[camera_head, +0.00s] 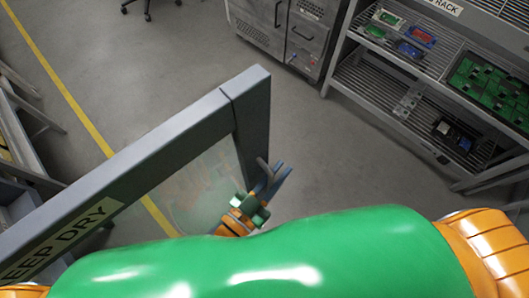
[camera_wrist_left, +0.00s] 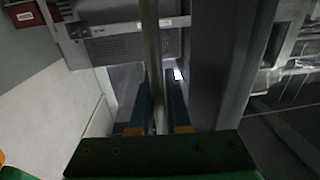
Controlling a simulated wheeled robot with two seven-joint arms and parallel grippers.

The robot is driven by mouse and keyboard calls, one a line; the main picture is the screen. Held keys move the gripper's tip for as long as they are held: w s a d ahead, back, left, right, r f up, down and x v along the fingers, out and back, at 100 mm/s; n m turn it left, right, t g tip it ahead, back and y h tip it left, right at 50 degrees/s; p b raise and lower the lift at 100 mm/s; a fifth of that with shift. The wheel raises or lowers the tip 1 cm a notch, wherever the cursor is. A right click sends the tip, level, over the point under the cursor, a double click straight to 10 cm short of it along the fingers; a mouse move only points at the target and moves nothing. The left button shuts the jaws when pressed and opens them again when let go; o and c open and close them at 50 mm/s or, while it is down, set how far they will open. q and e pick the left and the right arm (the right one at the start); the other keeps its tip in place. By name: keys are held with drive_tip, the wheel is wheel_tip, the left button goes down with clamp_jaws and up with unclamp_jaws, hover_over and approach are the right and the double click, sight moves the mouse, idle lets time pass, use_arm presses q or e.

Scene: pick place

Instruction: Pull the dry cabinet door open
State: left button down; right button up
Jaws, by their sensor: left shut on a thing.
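The dry cabinet door (camera_head: 258,120) is a grey frame around a clear pane, with a "KEEP DRY" label at lower left in the head view. It stands out at an angle over the floor. The handle is mostly hidden by the gripper in the head view. My right gripper is not in view.
A grey rack (camera_head: 400,100) with trays of green, blue and red boards stands at the upper right. A grey cabinet (camera_head: 290,30) stands at the back. The floor (camera_head: 330,150) between the door and the rack is clear. A yellow line (camera_head: 75,105) runs at left.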

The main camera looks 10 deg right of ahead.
use_arm(q)
drive_tip(key=shift+m+g+h, duration=0.4)
drive_tip(key=shift+g+h, duration=0.1)
drive_tip(key=shift+g, duration=0.1)
drive_tip(key=shift+s+d, duration=0.3)
drive_tip(key=shift+s, duration=0.4)
drive_tip(key=shift+s+d, duration=0.35)
drive_tip(key=shift+s, duration=0.3)
drive_tip(key=shift+s+d, duration=0.3)
drive_tip(key=shift+s, duration=0.4)
drive_tip(key=c, duration=0.9)
unclamp_jaws()
drive_tip(key=v, duration=0.7)
drive_tip(key=shift+b, duration=0.35)
